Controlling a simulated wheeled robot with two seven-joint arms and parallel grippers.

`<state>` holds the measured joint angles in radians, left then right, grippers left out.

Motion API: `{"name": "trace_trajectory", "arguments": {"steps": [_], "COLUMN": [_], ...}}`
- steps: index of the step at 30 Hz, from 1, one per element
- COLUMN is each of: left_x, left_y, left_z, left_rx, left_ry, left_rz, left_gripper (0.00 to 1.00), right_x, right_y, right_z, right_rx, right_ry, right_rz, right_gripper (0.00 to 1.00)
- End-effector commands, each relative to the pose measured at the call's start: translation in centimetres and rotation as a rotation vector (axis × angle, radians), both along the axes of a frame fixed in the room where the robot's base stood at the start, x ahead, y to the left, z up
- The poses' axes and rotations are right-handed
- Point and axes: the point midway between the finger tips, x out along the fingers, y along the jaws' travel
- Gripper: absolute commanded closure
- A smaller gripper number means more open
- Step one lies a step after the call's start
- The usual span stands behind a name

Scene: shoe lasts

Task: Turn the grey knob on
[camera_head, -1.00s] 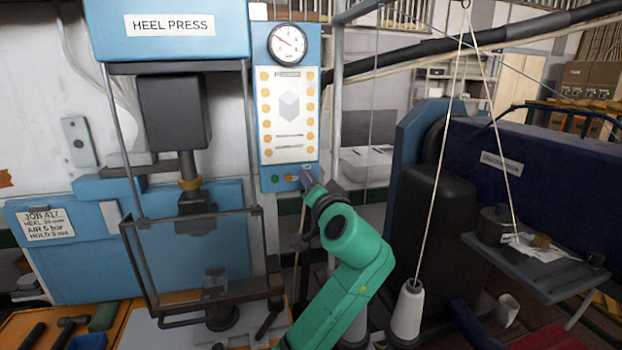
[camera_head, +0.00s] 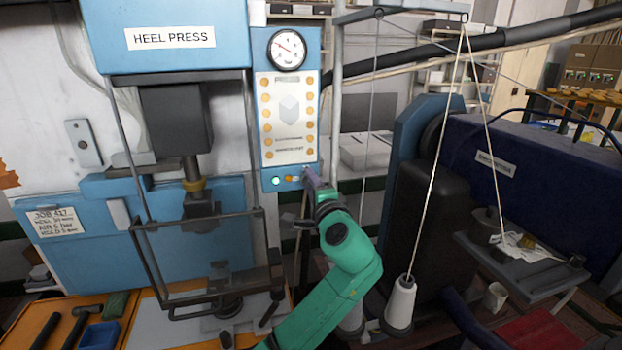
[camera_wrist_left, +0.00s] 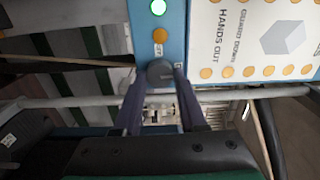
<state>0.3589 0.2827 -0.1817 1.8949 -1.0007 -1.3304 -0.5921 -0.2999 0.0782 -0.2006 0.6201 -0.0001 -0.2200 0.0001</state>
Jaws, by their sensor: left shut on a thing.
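The grey knob (camera_wrist_left: 160,72) sits at the lower end of the blue control panel (camera_head: 290,184), beside an orange button (camera_wrist_left: 160,36) and a lit green lamp (camera_wrist_left: 157,7). The lamp also glows in the head view (camera_head: 276,181). My left gripper (camera_wrist_left: 158,80) has its two dark fingers on either side of the knob and is shut on it. In the head view, my left gripper (camera_head: 309,178) reaches the panel's lower right corner and hides the knob. My right gripper is in neither view.
The heel press (camera_head: 165,35) stands left of the panel, with a wire-framed guard (camera_head: 150,270) below. A white thread cone (camera_head: 401,302) and a dark machine (camera_head: 430,210) stand to the right. A pressure gauge (camera_head: 286,50) tops the panel.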

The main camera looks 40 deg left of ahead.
Motion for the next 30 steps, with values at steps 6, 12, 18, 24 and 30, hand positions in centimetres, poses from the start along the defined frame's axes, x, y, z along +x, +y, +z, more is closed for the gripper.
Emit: {"name": "trace_trajectory", "arguments": {"steps": [6,12,18,24,30], "left_x": [0.02,0.02,0.03,0.01,-0.02], "left_y": [-0.04,-0.04,-0.04,-0.02,-0.06], "left_z": [-0.02,-0.1,-0.13,-0.11,-0.09], "left_rx": [0.025,0.029,0.029,0.028,0.027], "left_ry": [0.036,0.044,0.043,0.042,0.041], "left_rz": [-0.001,-0.001,-0.001,-0.001,0.0], "left_gripper": [1.0,1.0,1.0,0.29,0.29], "right_x": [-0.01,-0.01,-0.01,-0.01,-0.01], "right_y": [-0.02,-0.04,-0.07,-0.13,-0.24], "right_z": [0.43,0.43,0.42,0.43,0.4], "right_rx": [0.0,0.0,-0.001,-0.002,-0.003], "right_ry": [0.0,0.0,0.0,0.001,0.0], "right_rz": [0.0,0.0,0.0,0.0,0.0], "right_gripper": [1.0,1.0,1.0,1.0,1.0]}}
